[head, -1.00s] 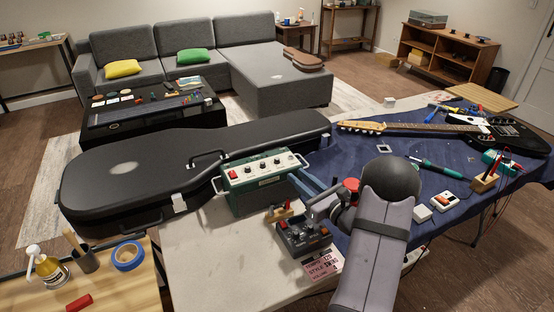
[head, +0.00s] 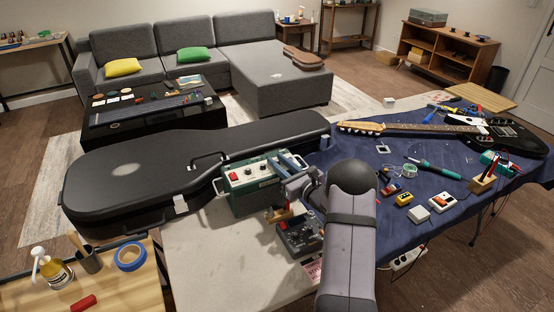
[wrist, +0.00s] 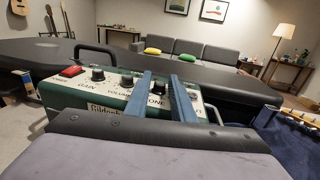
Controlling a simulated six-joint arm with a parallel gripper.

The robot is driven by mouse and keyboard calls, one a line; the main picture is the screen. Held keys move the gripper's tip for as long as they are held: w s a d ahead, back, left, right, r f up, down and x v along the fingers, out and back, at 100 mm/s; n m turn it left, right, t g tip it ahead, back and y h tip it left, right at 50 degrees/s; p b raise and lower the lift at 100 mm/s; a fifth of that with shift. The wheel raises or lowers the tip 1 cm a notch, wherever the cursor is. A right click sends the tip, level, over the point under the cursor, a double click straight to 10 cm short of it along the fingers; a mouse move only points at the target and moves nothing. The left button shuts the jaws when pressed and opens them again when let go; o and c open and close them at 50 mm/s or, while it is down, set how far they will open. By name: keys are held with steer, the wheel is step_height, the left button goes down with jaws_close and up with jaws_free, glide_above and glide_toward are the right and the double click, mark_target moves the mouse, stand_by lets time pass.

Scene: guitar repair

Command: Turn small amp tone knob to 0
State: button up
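The small amp (head: 262,197) is a green box with a pale top panel, standing on the table beside the guitar case. In the wrist view, its panel has a red switch (wrist: 72,72), a gain knob (wrist: 98,74), a volume knob (wrist: 126,81) and a dark knob (wrist: 158,88) by the TONE label. My gripper (head: 283,162) is over the right part of the panel. In the wrist view, the two blue fingers of my gripper (wrist: 162,84) stand apart with the tone knob showing between them. Contact and the knob's pointer are too unclear to tell.
The black guitar case (head: 120,175) lies behind and left of the amp. A dark pedal (head: 298,238) sits in front, close under my arm. The electric guitar (head: 440,129) and tools lie on the blue cloth (head: 450,168) at right. Bare table (head: 205,240) shows left of the pedal.

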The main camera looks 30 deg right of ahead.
steer(key=shift+w+a, duration=0.1)
steer(key=shift+w, duration=0.5)
steer(key=shift+c, duration=0.6)
jaws_close()
steer(key=shift+f+y+b, duration=0.1)
steer(key=shift+y+b, duration=0.2)
steer(key=shift+b, duration=0.2)
steer(key=n+g+y+b, duration=0.1)
steer(key=n+y+b, duration=0.1)
steer(key=y, duration=0.1)
steer(key=shift+b, duration=0.4)
steer(key=shift+n+g+y+b, duration=0.9)
steer(key=shift+n+y+b, duration=0.35)
steer(key=shift+y, duration=0.25)
steer(key=shift+r, duration=0.2)
